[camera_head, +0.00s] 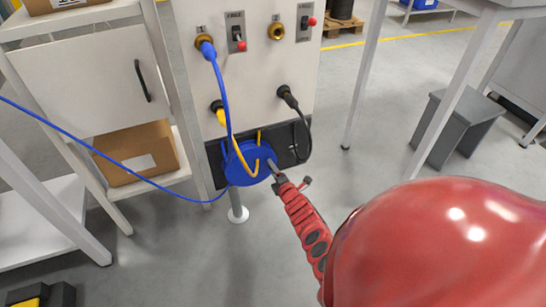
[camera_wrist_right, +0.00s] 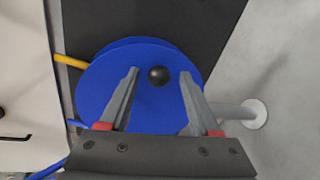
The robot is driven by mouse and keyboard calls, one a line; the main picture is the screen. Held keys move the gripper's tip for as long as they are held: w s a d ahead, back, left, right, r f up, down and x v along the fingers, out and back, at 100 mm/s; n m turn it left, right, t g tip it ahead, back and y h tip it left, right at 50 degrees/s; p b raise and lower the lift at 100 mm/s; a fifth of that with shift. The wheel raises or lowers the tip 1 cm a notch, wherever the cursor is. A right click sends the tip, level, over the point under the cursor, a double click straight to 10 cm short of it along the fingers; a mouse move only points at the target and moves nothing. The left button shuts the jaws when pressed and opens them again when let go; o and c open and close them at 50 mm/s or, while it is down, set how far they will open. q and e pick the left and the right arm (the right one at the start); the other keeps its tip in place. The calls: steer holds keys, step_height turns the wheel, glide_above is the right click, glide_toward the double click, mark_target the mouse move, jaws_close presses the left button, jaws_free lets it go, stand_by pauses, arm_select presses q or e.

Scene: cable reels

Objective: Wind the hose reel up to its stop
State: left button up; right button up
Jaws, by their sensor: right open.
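The blue hose reel (camera_head: 238,173) is mounted low on the front of the white panel. In the right wrist view its round blue face (camera_wrist_right: 105,90) fills the middle, with a black knob (camera_wrist_right: 158,76) on it. My right gripper (camera_head: 271,164) reaches the reel from the lower right. In the right wrist view, its fingers (camera_wrist_right: 160,72) are open, with the knob between the tips; I cannot tell whether they touch it. A blue hose (camera_head: 110,160) runs from the reel out to the left. My left gripper is not in view.
The panel (camera_head: 255,80) carries switches and sockets; a blue cable (camera_head: 217,75), a yellow cable (camera_head: 243,140) and a black cable (camera_head: 307,130) hang from it. A white cabinet (camera_head: 85,85) with a cardboard box (camera_head: 135,150) stands left. Bare floor lies below.

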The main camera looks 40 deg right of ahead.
steer(key=p+v, duration=1.6)
steer(key=v, duration=0.1)
steer(key=shift+s+r, duration=0.1)
steer(key=shift+s, duration=0.05)
